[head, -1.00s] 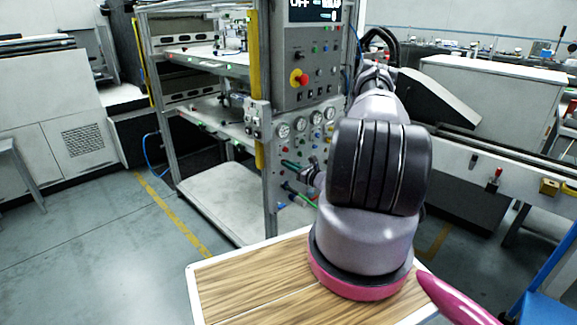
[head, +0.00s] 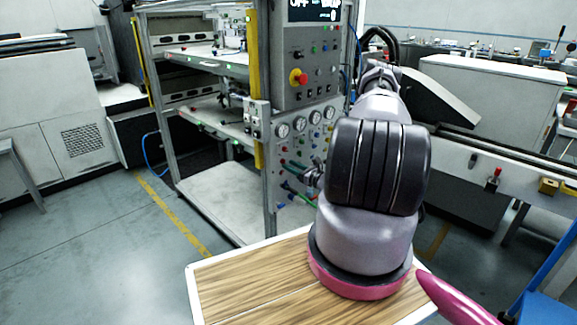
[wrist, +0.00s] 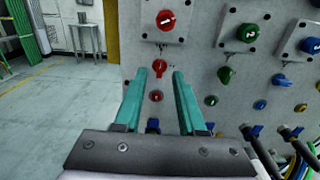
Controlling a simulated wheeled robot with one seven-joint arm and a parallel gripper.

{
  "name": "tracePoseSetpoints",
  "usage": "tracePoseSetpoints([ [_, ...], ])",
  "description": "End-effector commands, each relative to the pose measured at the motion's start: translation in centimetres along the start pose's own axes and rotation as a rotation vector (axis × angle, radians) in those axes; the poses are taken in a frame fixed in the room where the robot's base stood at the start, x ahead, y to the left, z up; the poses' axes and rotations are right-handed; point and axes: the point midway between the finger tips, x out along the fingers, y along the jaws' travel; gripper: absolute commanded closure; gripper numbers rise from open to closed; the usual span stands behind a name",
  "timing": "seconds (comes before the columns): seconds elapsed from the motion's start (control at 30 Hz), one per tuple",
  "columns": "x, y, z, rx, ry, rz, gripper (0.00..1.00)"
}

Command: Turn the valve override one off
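In the wrist view a red lever-like knob (wrist: 159,68) on the grey panel (wrist: 200,60) shows between the tips of my gripper (wrist: 159,73). The two teal fingers are apart, one on each side of it. I cannot tell whether they touch it or stand short of the panel. A round red knob (wrist: 165,20) on a square plate is above, and a smaller red knob (wrist: 156,96) shows lower between the fingers. No label for valve override one is readable. In the head view my gripper (head: 298,168) is at the lower panel, partly hidden by my arm.
Green (wrist: 247,33) and blue (wrist: 310,45) knobs stand to the right, with smaller valves and hoses below. Gauges (head: 299,124) sit above the valves. A control box (head: 305,55) has a yellow and red stop button (head: 298,77). Open floor (wrist: 60,110) lies left of the panel.

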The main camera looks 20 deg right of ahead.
Motion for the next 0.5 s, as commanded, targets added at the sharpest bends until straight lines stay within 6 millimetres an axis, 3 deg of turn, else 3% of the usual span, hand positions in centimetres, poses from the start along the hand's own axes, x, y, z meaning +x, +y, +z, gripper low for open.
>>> tracePoseSetpoints([
  [0.3,-6.5,-0.1,0.0,0.002,0.002,-0.004,0.60],
  [0.5,-8.6,-0.1,-0.1,0.000,0.002,-0.002,0.60],
])
